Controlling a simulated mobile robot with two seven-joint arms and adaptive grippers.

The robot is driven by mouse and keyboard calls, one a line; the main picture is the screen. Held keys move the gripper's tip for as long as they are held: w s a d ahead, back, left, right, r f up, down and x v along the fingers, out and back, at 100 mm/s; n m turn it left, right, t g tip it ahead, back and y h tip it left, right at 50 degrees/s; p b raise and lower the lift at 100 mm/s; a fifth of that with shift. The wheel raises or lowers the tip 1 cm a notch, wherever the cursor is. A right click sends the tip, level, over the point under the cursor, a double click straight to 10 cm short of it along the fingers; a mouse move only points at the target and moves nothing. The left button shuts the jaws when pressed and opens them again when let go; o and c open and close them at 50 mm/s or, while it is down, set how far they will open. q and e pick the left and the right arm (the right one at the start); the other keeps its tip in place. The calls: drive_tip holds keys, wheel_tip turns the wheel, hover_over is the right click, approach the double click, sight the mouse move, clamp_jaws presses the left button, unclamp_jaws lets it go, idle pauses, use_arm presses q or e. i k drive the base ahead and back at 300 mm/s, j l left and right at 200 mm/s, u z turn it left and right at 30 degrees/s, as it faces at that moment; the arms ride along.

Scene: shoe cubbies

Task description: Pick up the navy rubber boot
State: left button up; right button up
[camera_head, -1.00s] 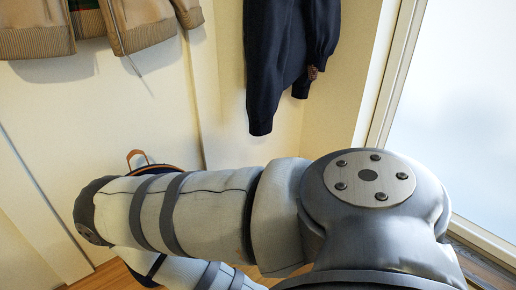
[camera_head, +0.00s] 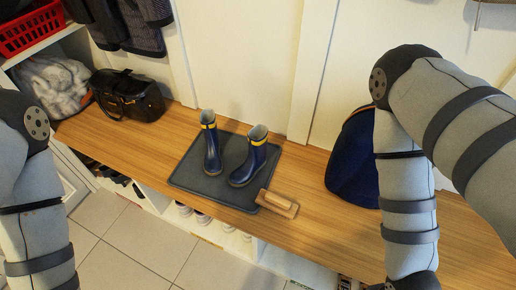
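Two navy rubber boots with yellow bands near their tops stand upright on a dark grey tray (camera_head: 190,178) on the wooden bench. The left boot (camera_head: 212,150) stands a little farther back. The right boot (camera_head: 248,165) points toward the front left. My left arm comes in at the left edge and my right arm at the right, both apart from the boots. Neither gripper shows in the picture.
A wooden brush (camera_head: 278,203) lies at the tray's front right corner. A navy bag (camera_head: 352,160) stands to the right, partly behind my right arm. A black handbag (camera_head: 128,95), a grey fluffy item (camera_head: 52,88) and a red basket (camera_head: 30,28) are at the left. Shoe cubbies lie below the bench (camera_head: 320,228).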

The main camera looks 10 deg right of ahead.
sight(248, 157)
drive_tip(key=j+z, duration=0.15)
drive_tip(key=z, duration=0.2)
drive_tip(key=k+j+z, duration=0.15)
drive_tip(key=z, duration=0.2)
drive_tip(key=k+j+z, duration=0.1)
drive_tip(key=z, duration=0.3)
